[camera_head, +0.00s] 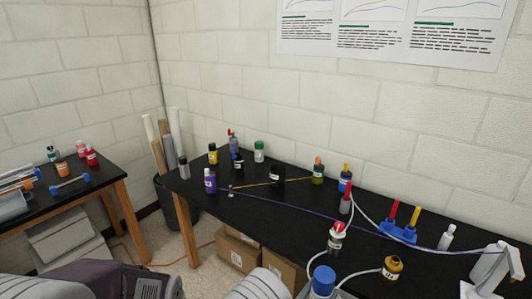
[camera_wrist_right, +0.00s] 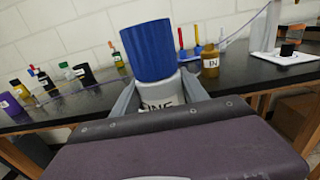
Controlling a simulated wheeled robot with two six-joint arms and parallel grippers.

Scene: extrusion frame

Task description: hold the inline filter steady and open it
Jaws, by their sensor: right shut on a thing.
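The inline filter has a wide blue cap (camera_wrist_right: 150,50) above a pale body (camera_wrist_right: 160,95) with a black-lettered white label, partly hidden. In the right wrist view my right gripper (camera_wrist_right: 158,100) is shut on the pale body, a grey finger on each side. The blue cap stands clear above the fingers and tilts slightly in that picture. In the head view the filter (camera_head: 322,278) shows at the bottom edge, its lower part cut off. My left gripper's fingers do not show in either view.
A black table (camera_head: 270,210) carries several bottles, including a purple one (camera_head: 210,182) and an amber one (camera_head: 392,268). A blue holder (camera_head: 398,232) has red and yellow handles. A white stand (camera_head: 490,265) is at right. A thin purple line and white tubing cross the tabletop.

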